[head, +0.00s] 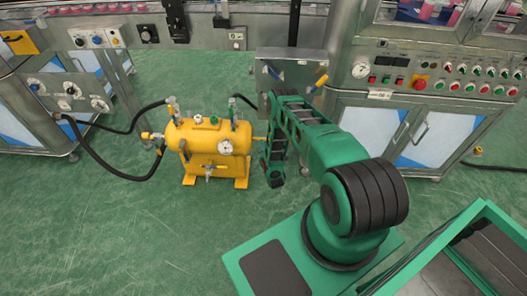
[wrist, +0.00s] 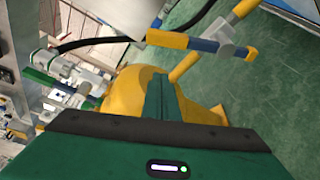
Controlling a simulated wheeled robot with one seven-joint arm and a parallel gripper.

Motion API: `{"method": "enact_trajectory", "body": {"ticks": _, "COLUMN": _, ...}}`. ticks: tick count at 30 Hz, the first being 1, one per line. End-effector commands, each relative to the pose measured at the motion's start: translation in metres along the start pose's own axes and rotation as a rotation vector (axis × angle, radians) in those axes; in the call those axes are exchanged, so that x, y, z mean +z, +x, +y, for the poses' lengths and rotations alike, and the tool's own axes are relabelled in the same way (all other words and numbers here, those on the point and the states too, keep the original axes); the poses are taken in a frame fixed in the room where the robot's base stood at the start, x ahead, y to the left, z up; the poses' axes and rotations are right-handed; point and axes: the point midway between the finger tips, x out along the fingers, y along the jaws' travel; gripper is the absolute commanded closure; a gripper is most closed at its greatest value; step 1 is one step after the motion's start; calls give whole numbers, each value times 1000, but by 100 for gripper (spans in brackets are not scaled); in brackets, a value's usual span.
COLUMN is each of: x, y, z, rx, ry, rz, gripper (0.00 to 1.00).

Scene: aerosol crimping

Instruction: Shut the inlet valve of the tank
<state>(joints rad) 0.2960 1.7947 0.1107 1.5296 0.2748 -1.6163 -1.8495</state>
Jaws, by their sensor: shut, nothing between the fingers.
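The yellow tank (head: 208,138) stands on its feet on the floor, left of my arm in the head view. A black hose joins a fitting (head: 152,136) at its left end. Small valves stand on its top, left (head: 173,107) and right (head: 233,107); which is the inlet valve I cannot tell. In the wrist view the tank (wrist: 122,92) lies behind my gripper (wrist: 160,85), whose green fingers are together and empty. A green-handled valve (wrist: 42,82) is left of them, and a blue bar with yellow ends (wrist: 205,45) is upper right. Whether my fingers touch the tank is unclear.
A steel panel with blue and yellow handles (head: 291,68) stands behind my arm. A control cabinet (head: 430,85) is at the right, and a steel machine (head: 85,90) at the left. Black hoses (head: 105,165) run left of the tank. The green floor (head: 120,240) in front is clear.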

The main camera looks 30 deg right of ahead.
Motion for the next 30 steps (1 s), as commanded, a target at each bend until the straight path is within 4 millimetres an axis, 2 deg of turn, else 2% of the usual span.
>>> {"method": "enact_trajectory", "body": {"ticks": 2, "x": 2, "y": 9, "z": 1, "rx": 2, "ry": -2, "rz": 0, "gripper": 100}}
{"method": "enact_trajectory", "body": {"ticks": 9, "x": 28, "y": -3, "z": 1, "rx": 0, "ry": -1, "rz": 1, "gripper": 100}}
{"method": "enact_trajectory", "body": {"ticks": 15, "x": 37, "y": -6, "z": 1, "rx": 0, "ry": 0, "rz": 0, "gripper": 100}}
{"method": "enact_trajectory", "body": {"ticks": 26, "x": 37, "y": -6, "z": 1, "rx": 1, "ry": 1, "rz": 1, "gripper": 100}}
{"method": "enact_trajectory", "body": {"ticks": 30, "x": 26, "y": 1, "z": 8, "rx": 15, "ry": 16, "rz": 14, "gripper": 100}}
